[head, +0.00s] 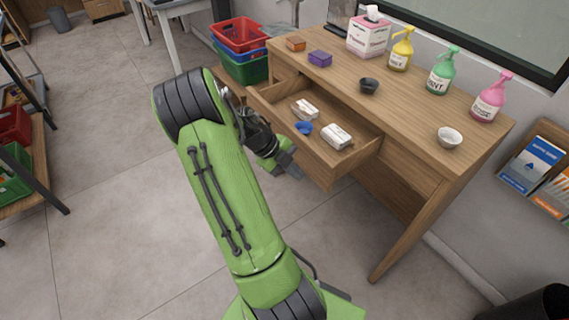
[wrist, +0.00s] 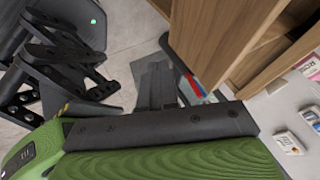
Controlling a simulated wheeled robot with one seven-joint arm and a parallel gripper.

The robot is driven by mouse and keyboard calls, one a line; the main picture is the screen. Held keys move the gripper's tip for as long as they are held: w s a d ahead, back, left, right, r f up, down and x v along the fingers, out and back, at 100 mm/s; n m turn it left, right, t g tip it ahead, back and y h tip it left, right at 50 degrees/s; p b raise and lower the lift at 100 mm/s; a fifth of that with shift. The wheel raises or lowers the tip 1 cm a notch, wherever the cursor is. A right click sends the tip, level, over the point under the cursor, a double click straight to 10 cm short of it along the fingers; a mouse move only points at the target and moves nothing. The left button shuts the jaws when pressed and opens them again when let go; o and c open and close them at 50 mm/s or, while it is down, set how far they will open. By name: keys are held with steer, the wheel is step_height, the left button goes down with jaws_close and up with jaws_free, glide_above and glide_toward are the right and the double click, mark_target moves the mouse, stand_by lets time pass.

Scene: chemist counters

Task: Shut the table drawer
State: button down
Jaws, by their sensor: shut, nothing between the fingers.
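The wooden table (head: 420,107) stands at the right of the head view. Its drawer (head: 362,150) is pulled out toward the lower left, open, with small white boxes and a blue item inside. My gripper (head: 290,170) is shut and empty, low beside the outer face of the drawer front. Whether it touches the front cannot be told. In the wrist view the grey fingers (wrist: 155,85) are together, left of a wooden panel (wrist: 220,35) that looks like the drawer front.
On the tabletop are a tissue box (head: 369,38), several pump bottles, a dark bowl (head: 369,86), a white bowl (head: 449,138) and small orange and purple boxes. Red and green crates (head: 240,50) stand behind the table's left end. A shelf is at far left. Floor in front is clear.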

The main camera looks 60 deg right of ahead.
mark_target(321, 178)
steer(key=s+d, duration=0.1)
steer(key=s+d+f, duration=0.1)
steer(key=s+d, duration=0.1)
steer(key=d, duration=0.1)
steer(key=shift+s+d+f, duration=0.1)
steer(key=shift+f, duration=0.3)
steer(key=shift+s+d, duration=0.1)
